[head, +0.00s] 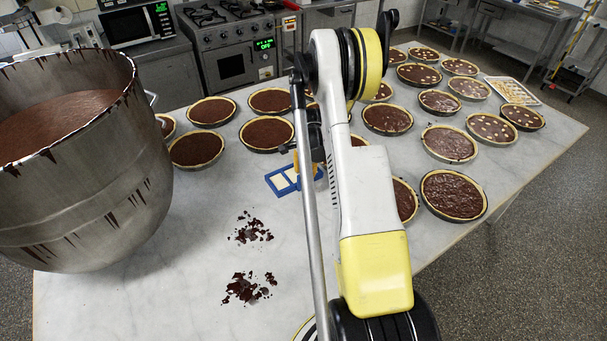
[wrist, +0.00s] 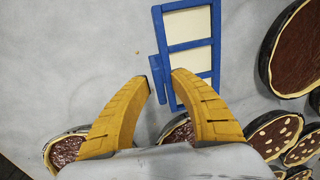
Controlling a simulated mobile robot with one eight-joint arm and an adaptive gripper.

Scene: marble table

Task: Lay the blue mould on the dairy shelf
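The blue mould (head: 283,181) lies flat on the marble table (head: 190,270), a blue frame with cream-coloured compartments. My gripper (head: 297,165) is at its right side, partly hidden by my arm. In the wrist view the mould (wrist: 190,46) stretches away from the orange fingers, with a narrow blue bar along its left side. My gripper (wrist: 162,79) has its fingertips apart, one on each side of that bar, with a gap still showing. I cannot tell whether the fingertips touch the mould. No shelf is clearly identifiable as the dairy shelf.
A large steel bowl of chocolate (head: 130,190) stands at the left. Several chocolate tarts (head: 455,195) crowd the table's back and right. Chocolate shavings (head: 248,288) lie in front. A tray (head: 513,92) is at the back right. An oven (head: 232,62) stands behind the table.

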